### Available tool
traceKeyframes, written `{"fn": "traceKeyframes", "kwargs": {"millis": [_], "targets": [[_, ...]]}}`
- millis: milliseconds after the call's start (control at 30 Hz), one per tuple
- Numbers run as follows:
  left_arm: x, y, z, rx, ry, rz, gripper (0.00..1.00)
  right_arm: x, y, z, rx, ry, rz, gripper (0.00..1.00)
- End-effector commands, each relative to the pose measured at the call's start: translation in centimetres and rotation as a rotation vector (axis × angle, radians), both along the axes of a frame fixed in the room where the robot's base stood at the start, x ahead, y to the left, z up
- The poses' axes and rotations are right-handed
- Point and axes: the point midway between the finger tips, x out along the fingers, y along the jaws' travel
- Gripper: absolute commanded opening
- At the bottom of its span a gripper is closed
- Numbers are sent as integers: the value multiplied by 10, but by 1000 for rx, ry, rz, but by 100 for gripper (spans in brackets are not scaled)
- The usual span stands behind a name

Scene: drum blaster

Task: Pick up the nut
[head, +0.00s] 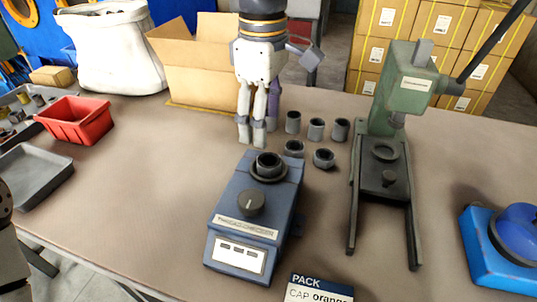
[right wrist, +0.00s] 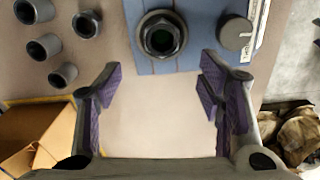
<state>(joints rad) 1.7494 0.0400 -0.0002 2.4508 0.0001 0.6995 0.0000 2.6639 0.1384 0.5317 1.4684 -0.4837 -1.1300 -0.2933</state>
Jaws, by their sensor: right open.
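A dark grey hex nut (head: 268,162) sits on the round seat of the blue thread checker (head: 243,228). Several other grey nut-like pieces stand loose on the table, including one hex piece (head: 324,158) and one round piece (head: 316,129). My right gripper (head: 257,133) points down just behind the checker. Its purple-padded fingers (right wrist: 157,78) are spread wide with nothing between them. My left gripper's fingers do not show.
A green press (head: 405,85) stands right of the loose pieces. An open cardboard box (head: 198,62) is behind my right gripper. A red bin (head: 75,121) and grey tray (head: 32,175) lie at left. A PACK sign (head: 318,290) is at the front. The table left of the checker is clear.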

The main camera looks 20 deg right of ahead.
Motion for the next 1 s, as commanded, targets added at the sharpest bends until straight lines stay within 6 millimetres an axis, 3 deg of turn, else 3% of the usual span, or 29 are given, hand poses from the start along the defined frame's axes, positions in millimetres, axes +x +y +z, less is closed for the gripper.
{"fn": "traceKeyframes", "kwargs": {"millis": [400, 667, 733, 933, 1000], "targets": [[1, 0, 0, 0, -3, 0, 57, -5, 0, -70, 1, 2, -1, 62], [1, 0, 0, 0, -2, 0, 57, -5, 0, -78, 2, -3, -1, 62], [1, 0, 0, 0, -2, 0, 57, -5, 0, -78, 2, -3, -1, 53], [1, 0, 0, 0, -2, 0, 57, -5, 0, -78, 1, -2, -1, 7], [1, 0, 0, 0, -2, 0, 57, -5, 0, -78, 2, -3, -1, 3]]}}
